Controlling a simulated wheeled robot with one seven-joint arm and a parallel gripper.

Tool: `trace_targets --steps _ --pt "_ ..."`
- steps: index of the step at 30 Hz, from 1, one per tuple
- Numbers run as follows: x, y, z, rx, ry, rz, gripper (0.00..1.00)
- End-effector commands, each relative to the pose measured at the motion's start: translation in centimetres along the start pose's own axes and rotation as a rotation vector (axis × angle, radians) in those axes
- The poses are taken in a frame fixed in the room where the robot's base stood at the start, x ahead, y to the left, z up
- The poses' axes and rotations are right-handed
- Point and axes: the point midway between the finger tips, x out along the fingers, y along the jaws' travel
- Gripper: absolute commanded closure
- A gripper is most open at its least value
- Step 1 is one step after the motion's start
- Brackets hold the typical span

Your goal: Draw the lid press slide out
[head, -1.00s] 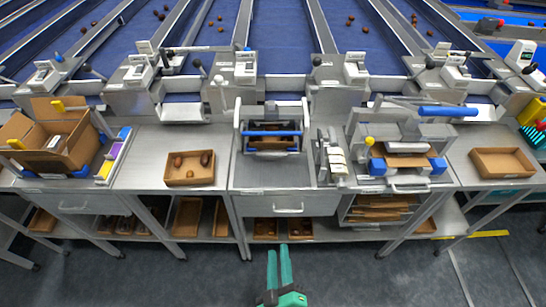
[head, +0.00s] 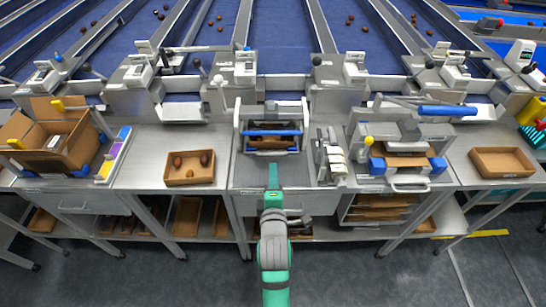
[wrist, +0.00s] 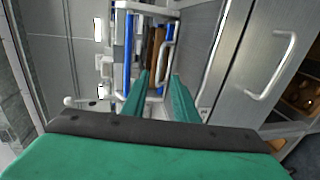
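A metal station with a white side frame and a blue crossbar (head: 270,133) stands at the middle of the bench, with something brown inside. In the wrist view its blue bar (wrist: 128,62) and a pale handle (wrist: 167,62) lie ahead of my fingers. A second press-like station with a long blue lever grip (head: 448,111) stands to its right, with a front handle (head: 410,188). I cannot tell for certain which one is the lid press. My gripper (head: 273,168) is in front of the middle station. In the wrist view my gripper (wrist: 161,80) is open and empty, apart from the handle.
A drawer handle (head: 288,209) sits below the middle bench top. An open box with brown dates (head: 190,181) is to the left, and an empty-looking box (head: 502,174) to the right. A small rack (head: 330,160) stands between the two stations.

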Motion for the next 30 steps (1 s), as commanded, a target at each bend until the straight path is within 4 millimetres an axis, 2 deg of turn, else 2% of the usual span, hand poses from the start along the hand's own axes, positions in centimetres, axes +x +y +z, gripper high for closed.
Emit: trace_targets --steps 9,15,21,29,30 --pt "5.5 0.1 0.0 0.003 0.0 0.002 0.74" --pt "8.2 0.1 0.0 0.003 0.0 0.002 0.74" --pt "9.3 0.1 0.0 0.003 0.0 0.002 0.74" --pt "9.4 0.0 0.0 0.003 0.0 0.001 0.74" --pt "9.4 0.0 0.0 0.003 0.0 0.001 0.76"
